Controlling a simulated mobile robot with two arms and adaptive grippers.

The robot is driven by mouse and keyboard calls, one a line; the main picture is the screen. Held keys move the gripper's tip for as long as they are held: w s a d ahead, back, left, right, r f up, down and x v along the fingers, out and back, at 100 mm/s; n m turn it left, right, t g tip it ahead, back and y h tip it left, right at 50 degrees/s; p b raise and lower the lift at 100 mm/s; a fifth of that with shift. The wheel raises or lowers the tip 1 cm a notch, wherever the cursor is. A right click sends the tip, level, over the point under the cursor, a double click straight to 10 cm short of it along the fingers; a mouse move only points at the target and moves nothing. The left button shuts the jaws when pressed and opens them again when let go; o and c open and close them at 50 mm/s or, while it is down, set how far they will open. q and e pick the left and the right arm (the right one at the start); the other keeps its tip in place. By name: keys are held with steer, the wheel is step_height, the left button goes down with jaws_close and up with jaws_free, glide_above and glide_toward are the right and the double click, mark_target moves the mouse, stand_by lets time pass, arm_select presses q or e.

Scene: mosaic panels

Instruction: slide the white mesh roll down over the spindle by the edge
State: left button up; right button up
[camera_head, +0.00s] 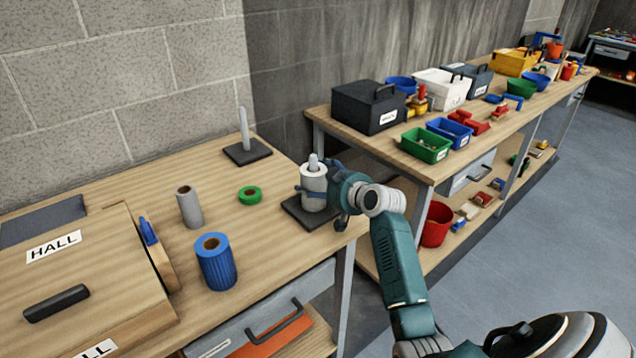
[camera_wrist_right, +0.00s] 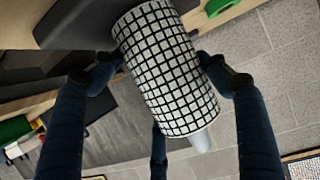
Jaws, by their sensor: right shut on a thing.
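The white mesh roll (camera_head: 314,191) is around the spindle by the table edge, whose pale tip (camera_head: 313,160) sticks out above it. The dark square base (camera_head: 292,208) of that spindle lies below the roll. The roll looks upright and low on the spindle; I cannot tell whether it touches the base. My right gripper (camera_head: 318,186) is shut on the roll from the right. In the right wrist view the black grid of the mesh roll (camera_wrist_right: 168,68) shows between the fingers (camera_wrist_right: 162,76), with the spindle tip (camera_wrist_right: 203,140) beyond its end. My left gripper is not in view.
A second, bare spindle (camera_head: 244,128) stands at the back. A green tape ring (camera_head: 250,195), a grey roll (camera_head: 189,207) and a blue roll (camera_head: 217,263) stand to the left, near a wooden HALL case (camera_head: 100,250). A bench (camera_head: 325,119) with bins is at the right.

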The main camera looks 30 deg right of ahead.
steer(key=o, duration=1.5)
steer(key=shift+s, duration=0.15)
steer(key=v, duration=1.2)
steer(key=shift+r, duration=0.1)
steer(key=shift+a, duration=0.1)
